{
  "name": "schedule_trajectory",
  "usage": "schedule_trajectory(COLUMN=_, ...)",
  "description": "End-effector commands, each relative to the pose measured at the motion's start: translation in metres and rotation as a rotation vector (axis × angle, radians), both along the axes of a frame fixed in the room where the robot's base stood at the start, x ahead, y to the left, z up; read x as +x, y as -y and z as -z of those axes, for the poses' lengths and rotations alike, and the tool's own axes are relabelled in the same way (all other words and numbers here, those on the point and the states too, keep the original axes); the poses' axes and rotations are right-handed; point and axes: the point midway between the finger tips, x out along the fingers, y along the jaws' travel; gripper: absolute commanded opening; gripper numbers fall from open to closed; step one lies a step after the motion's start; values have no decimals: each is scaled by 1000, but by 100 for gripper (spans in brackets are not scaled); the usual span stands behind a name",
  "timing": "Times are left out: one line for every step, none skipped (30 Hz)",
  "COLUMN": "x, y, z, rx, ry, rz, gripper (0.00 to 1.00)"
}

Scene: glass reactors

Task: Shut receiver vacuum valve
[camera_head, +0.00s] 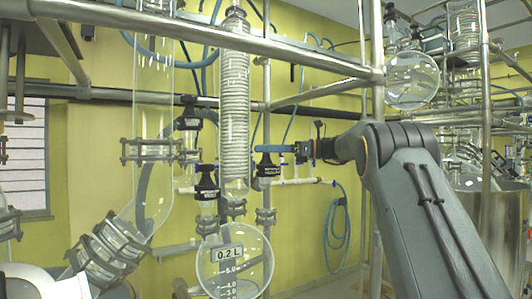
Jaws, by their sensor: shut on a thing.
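A black valve body (268,168) with a pale label stands on a vertical pipe at the centre, right of the coiled condenser. A blue lever (274,147) sits at its top and runs level to the right. My gripper (299,151) comes in from the right and is shut on the lever's right end, as far as I can see; the fingers are small and partly hidden.
A coiled glass condenser (234,110) stands just left of the valve. Another black valve (207,182) is left of that. A steel rail (200,32) crosses above, and a steel post (377,100) stands behind my arm. A blue hose (338,235) hangs on the yellow wall.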

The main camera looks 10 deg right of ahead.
Motion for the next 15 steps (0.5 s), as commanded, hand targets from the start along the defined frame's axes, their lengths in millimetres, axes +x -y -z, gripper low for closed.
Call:
schedule_trajectory(x=-1, y=-1, z=0, rx=1, ry=4, rz=28, gripper=19)
schedule_trajectory(x=-1, y=-1, z=0, rx=0, ry=2, rz=44, gripper=19)
schedule_trajectory(x=-1, y=-1, z=0, rx=1, ry=3, rz=69, gripper=19)
schedule_trajectory(x=-1, y=-1, z=-1, rx=2, ry=3, rz=87, gripper=19)
schedule_trajectory(x=-1, y=-1, z=0, rx=2, ry=4, rz=107, gripper=19)
schedule_trajectory(x=-1, y=-1, z=0, rx=2, ry=4, rz=132, gripper=19)
schedule_trajectory(x=-2, y=-1, z=0, rx=2, ry=4, rz=150, gripper=19)
schedule_trajectory(x=-1, y=-1, z=0, rx=2, ry=3, rz=171, gripper=19)
schedule_trajectory(x=-1, y=-1, z=0, rx=1, ry=4, rz=198, gripper=19)
schedule_trajectory(x=-1, y=-1, z=0, rx=0, ry=4, rz=218, gripper=19)
schedule_trajectory(x=-2, y=-1, z=0, rx=0, ry=4, rz=239, gripper=19)
schedule_trajectory(x=-2, y=-1, z=0, rx=0, ry=4, rz=267, gripper=19)
schedule_trajectory(x=-1, y=-2, z=0, rx=1, ry=5, rz=290, gripper=19)
schedule_trajectory(x=-1, y=-2, z=0, rx=1, ry=5, rz=312, gripper=19)
schedule_trajectory(x=-1, y=-2, z=0, rx=1, ry=4, rz=341, gripper=19)
